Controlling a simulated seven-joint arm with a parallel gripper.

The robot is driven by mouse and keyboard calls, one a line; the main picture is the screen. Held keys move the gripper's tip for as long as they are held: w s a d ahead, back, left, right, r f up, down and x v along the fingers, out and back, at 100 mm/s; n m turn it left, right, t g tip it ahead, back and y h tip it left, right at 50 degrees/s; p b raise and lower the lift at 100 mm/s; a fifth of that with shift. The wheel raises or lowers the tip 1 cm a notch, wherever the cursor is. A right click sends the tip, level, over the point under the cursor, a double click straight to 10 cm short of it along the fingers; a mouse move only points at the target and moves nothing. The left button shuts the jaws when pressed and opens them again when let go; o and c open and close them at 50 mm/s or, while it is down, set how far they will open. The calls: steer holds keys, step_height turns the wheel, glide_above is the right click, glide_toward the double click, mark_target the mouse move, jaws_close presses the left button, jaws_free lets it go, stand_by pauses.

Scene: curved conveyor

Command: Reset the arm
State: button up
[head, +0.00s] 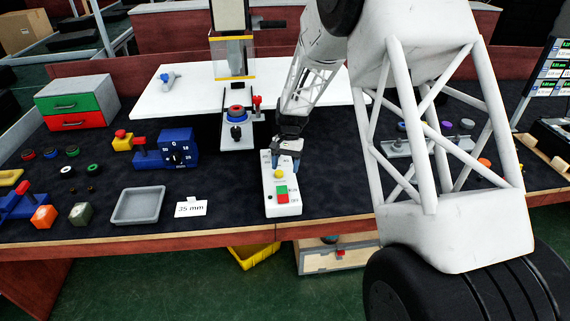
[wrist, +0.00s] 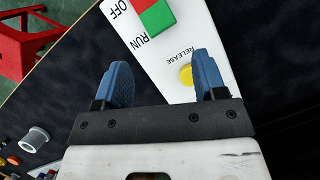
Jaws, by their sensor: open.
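My gripper (head: 285,156) is over the far end of a white control box (head: 287,208) on the dark worktop. In the wrist view my gripper (wrist: 160,85) shows two blue fingers spread apart with nothing between them. The control box (wrist: 178,62) has a red and green switch (wrist: 155,14) marked OFF and RUN. It also has a yellow button (wrist: 186,75) marked RELEASE, which is close to the right finger in the wrist view. Whether the fingers touch the box cannot be told.
A grey tray (head: 138,205) and a "35 mm" card (head: 191,207) lie left of the box. A blue device with a dial (head: 178,149), a red and green drawer unit (head: 75,103) and a machine with a red knob (head: 237,115) stand further back. Bare worktop surrounds the box's front.

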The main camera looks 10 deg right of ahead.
steer(key=shift+r, duration=0.1)
stand_by(0.3)
steer(key=s+d+r+n+t, duration=0.1)
steer(key=s+d+r+t, duration=0.1)
steer(key=s+r, duration=0.75)
steer(key=s+d+r+n+t, duration=0.1)
steer(key=s+d+r, duration=0.2)
steer(key=s+r, duration=0.65)
steer(key=s+d+r+n+t+h, duration=0.1)
steer(key=s+r+t, duration=0.1)
steer(key=s, duration=1)
steer(key=s+d+r+n+t+h, duration=0.1)
steer(key=s+r, duration=0.3)
steer(key=s, duration=0.8)
steer(key=shift+s+d+t, duration=0.2)
steer(key=shift+d+t, duration=0.2)
steer(key=shift+d, duration=0.15)
